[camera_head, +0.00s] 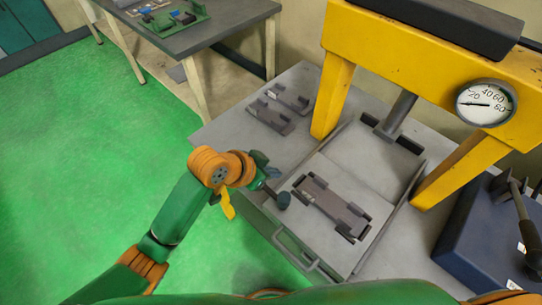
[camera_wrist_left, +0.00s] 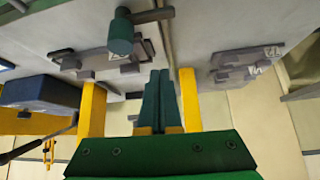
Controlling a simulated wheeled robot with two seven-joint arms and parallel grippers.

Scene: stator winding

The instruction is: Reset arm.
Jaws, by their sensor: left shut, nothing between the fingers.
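My left arm comes in from the lower left in the head view, and its gripper (camera_head: 265,168) is above the left edge of the grey workbench, partly hidden by its own orange wrist. In the left wrist view the two green fingers (camera_wrist_left: 158,78) are together with nothing between them. A dark round knob (camera_head: 283,200) on a rod is close beside the gripper; it also shows in the left wrist view (camera_wrist_left: 120,36), apart from the fingertips. My right gripper is not in view.
A yellow press (camera_head: 430,62) with a round gauge (camera_head: 486,103) stands over the grey workbench (camera_head: 225,122). A dark fixture (camera_head: 332,207) lies on the tray under it. Two small grey parts (camera_head: 270,116) lie at left. A blue box (camera_head: 482,240) is at right. Green floor (camera_head: 75,180) is clear.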

